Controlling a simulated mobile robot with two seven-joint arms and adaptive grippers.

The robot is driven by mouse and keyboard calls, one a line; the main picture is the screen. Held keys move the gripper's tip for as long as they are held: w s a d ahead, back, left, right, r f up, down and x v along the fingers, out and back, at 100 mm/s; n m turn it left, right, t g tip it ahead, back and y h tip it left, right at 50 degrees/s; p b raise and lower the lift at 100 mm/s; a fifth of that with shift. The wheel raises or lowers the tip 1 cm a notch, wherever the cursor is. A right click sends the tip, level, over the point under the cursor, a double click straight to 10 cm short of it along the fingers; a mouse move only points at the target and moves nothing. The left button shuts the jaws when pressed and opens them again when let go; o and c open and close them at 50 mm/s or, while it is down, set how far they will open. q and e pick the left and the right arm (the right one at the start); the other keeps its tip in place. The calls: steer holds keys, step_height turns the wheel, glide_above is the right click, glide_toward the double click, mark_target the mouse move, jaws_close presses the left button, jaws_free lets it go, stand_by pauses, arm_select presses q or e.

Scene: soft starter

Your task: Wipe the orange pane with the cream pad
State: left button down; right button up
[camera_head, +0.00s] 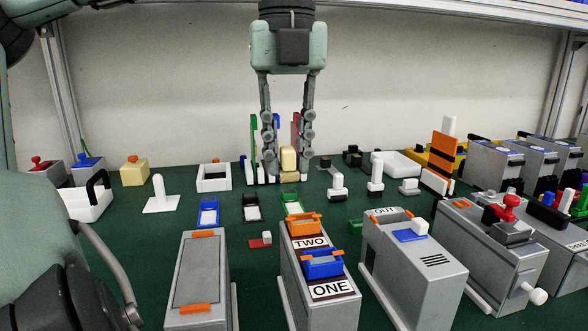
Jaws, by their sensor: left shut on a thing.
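The cream pad (288,160) is a small pale yellow block at the back middle of the table. My left gripper (288,170) points straight down over it, with one finger on each side, and is shut on the pad. Whether the pad touches what is below it is hard to tell. The orange pane (443,149) stands upright and slightly tilted at the back right, with dark bands across it and a white foot. The gripper is well to the left of the pane. My right gripper is not in view.
Coloured upright pieces (254,135) stand in a white rack close around the left gripper's fingers. Grey boxes (412,262) fill the front. A yellow bin (400,150) stands behind.

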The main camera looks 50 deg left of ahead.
arm_select(q)
steer(key=shift+r, duration=0.9)
